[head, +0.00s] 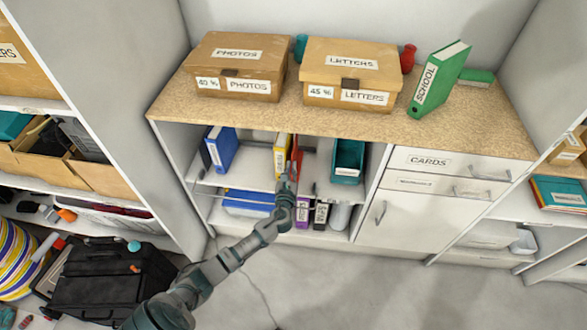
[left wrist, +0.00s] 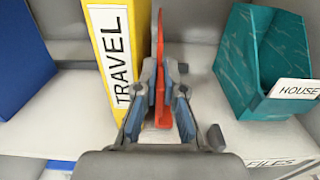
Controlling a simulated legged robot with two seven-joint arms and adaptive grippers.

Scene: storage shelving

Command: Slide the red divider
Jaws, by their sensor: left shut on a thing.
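The red divider (left wrist: 160,65) stands upright on the shelf, seen nearly edge-on in the left wrist view. In the head view it shows as a thin red strip (head: 298,150), partly hidden by my arm. My left gripper (left wrist: 161,95) is shut on the divider, one finger on each side of it. In the head view the left gripper (head: 289,178) reaches into the upper shelf bay. A yellow binder labelled TRAVEL (left wrist: 118,60) stands close on the divider's left. My right gripper is not in view.
A teal box labelled HOUSE (left wrist: 262,60) stands to the right, with free shelf between it and the divider. A blue binder (head: 223,149) stands at the left. The shelf board below holds several files. Cardboard boxes (head: 235,68) stand on the counter above.

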